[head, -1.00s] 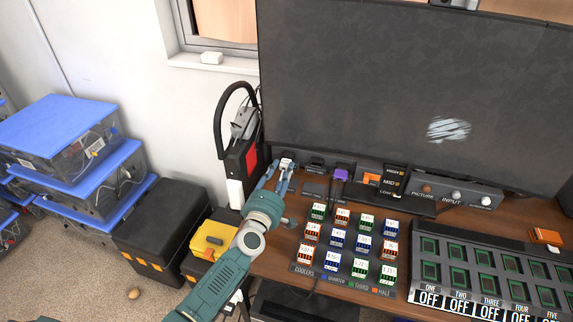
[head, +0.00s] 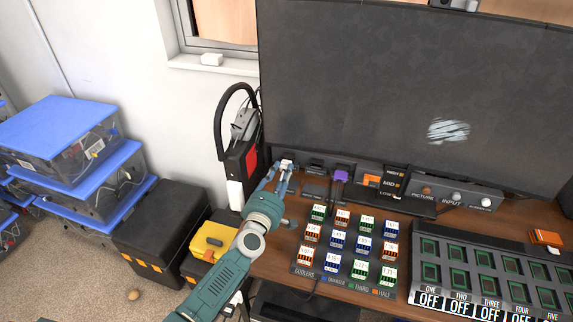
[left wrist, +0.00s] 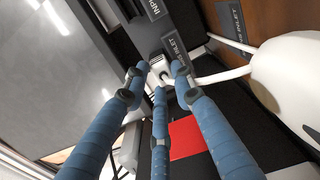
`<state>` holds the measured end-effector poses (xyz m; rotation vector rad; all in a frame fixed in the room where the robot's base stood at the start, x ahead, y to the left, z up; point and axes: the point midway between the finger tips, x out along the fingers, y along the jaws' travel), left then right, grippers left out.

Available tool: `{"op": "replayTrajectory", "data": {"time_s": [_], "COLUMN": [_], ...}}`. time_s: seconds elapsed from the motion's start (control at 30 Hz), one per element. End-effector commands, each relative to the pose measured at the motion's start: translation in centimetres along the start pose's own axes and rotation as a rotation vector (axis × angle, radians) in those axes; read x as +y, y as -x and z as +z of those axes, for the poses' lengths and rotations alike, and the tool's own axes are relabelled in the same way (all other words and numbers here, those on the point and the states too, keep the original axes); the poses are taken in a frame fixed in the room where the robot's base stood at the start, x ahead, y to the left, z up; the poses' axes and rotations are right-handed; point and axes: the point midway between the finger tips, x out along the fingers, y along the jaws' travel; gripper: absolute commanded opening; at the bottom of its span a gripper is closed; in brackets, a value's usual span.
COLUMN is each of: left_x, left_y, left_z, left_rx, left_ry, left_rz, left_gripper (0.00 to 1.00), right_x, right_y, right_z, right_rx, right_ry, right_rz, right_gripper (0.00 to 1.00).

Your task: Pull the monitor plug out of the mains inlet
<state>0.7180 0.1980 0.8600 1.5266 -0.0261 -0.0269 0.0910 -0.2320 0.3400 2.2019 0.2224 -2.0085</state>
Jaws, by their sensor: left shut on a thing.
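The white monitor plug (head: 287,162) is at the left end of the black strip below the big screen. In the left wrist view the plug (left wrist: 157,67) shows between my fingertips, beside a grey label ending in "INLET". My left gripper (head: 281,173) is shut on the plug; its blue fingers (left wrist: 158,80) surround it in the wrist view. A white cable (left wrist: 222,75) runs off to the right there. The fingers partly hide the plug and the inlet, so I cannot tell how deep it sits. My right gripper is not in view.
The large monitor (head: 400,90) stands close behind. A purple plug (head: 342,175) is to the right on the strip. A rack of small coolers (head: 350,271) and a switch panel (head: 480,225) fill the desk front. A black handled unit with a red patch (head: 246,160) stands left.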

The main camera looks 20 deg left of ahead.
Motion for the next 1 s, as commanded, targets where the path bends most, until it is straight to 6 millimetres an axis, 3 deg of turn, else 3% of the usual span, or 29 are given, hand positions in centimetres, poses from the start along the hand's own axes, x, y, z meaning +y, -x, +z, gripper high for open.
{"op": "replayTrajectory", "data": {"time_s": [0.67,1.0], "left_x": [-0.1,0.0], "left_y": [1.4,3.4], "left_z": [0.0,0.0], "left_rx": [0.000,-0.001], "left_ry": [0.000,-0.001], "left_rz": [-0.002,-0.001], "left_gripper": [0.00,0.00], "right_x": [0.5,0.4], "right_y": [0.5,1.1], "right_z": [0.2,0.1], "right_rx": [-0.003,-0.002], "right_ry": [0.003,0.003], "right_rz": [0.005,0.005], "right_gripper": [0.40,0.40]}}
